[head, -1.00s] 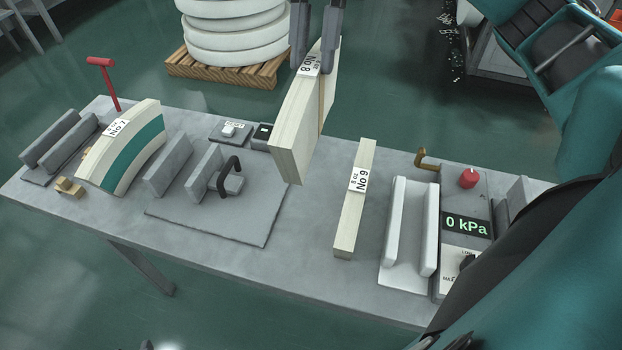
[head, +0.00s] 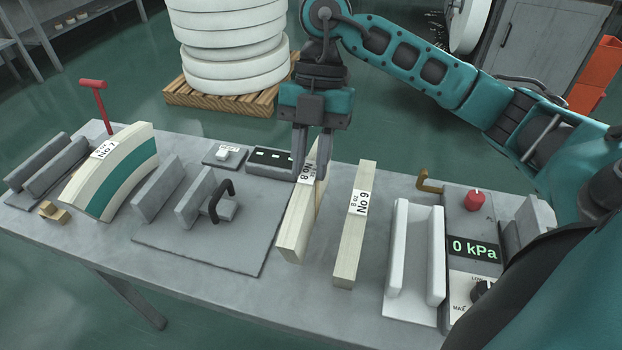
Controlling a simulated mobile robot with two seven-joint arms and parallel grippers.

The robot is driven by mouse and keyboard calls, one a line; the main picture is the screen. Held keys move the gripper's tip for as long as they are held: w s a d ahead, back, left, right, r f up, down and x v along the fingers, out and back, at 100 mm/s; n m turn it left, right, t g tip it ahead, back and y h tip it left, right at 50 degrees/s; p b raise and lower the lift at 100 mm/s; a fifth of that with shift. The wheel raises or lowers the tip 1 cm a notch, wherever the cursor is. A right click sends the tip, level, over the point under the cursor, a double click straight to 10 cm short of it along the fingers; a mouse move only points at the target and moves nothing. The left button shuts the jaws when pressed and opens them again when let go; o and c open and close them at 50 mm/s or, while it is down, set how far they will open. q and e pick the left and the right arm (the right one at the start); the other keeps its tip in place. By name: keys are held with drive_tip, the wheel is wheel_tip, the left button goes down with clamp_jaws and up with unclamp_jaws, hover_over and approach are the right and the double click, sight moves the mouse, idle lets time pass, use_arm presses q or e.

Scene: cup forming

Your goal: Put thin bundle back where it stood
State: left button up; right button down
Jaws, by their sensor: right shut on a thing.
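The pale bundle labelled No 8 (head: 297,225) stands upright on edge at mid table, held near its top far end by my right gripper (head: 311,172). The gripper is shut on it from above, and the fingers partly cover its label and far end. Its lower edge is at or just above the tabletop; I cannot tell if it touches. The bundle labelled No 9 (head: 350,245) stands just to its right, with a narrow gap. The curved bundle No 7 (head: 115,190), with a teal band, sits at the left. My left gripper is out of view.
A grey plate with upright jaws and a black handle (head: 222,200) lies left of No 8. White rails (head: 413,255) and a gauge box (head: 474,249) reading 0 kPa stand right. A dark box (head: 271,160) sits behind. The grey tabletop (head: 325,285) is bare in front.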

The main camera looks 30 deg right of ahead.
sight(312, 165)
wheel_tip(312, 165, down, 4)
drive_tip(key=shift+f+b, duration=0.15)
drive_tip(key=shift+b, duration=0.15)
drive_tip(key=c, duration=0.9)
unclamp_jaws()
drive_tip(key=p+v, duration=0.1)
drive_tip(key=v, duration=1.1)
drive_tip(key=shift+p, duration=0.4)
